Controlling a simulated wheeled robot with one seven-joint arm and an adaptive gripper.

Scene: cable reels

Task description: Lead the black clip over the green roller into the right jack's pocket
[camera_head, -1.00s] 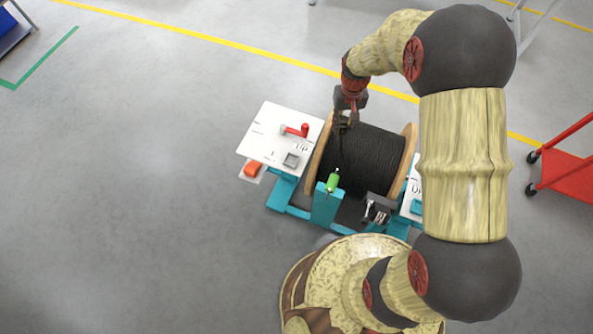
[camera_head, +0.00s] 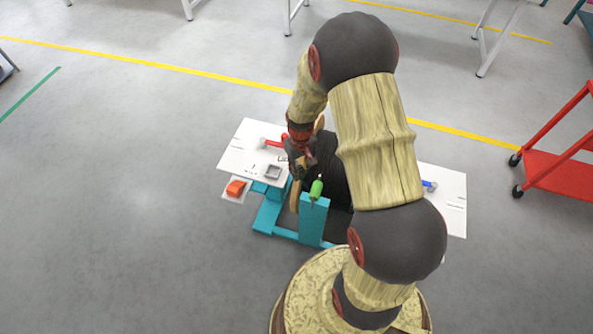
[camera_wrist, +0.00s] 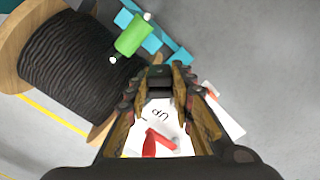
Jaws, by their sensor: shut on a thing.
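My gripper (camera_head: 299,172) is over the right edge of the left jack's white plate (camera_head: 240,150), left of the green roller (camera_head: 317,188). In the wrist view its jaws (camera_wrist: 159,82) are closed on the dark, blocky black clip (camera_wrist: 158,72). The clip is too small to make out in the head view. The green roller (camera_wrist: 133,35) shows at the upper left of the wrist view, apart from the jaws. The right jack's white plate (camera_head: 452,205) with a blue handle shows beyond my arm. Its pocket is hidden behind my arm.
The black cable reel (camera_head: 333,165) stands between the jacks, partly behind my arm. A red cart (camera_head: 560,175) stands at right.

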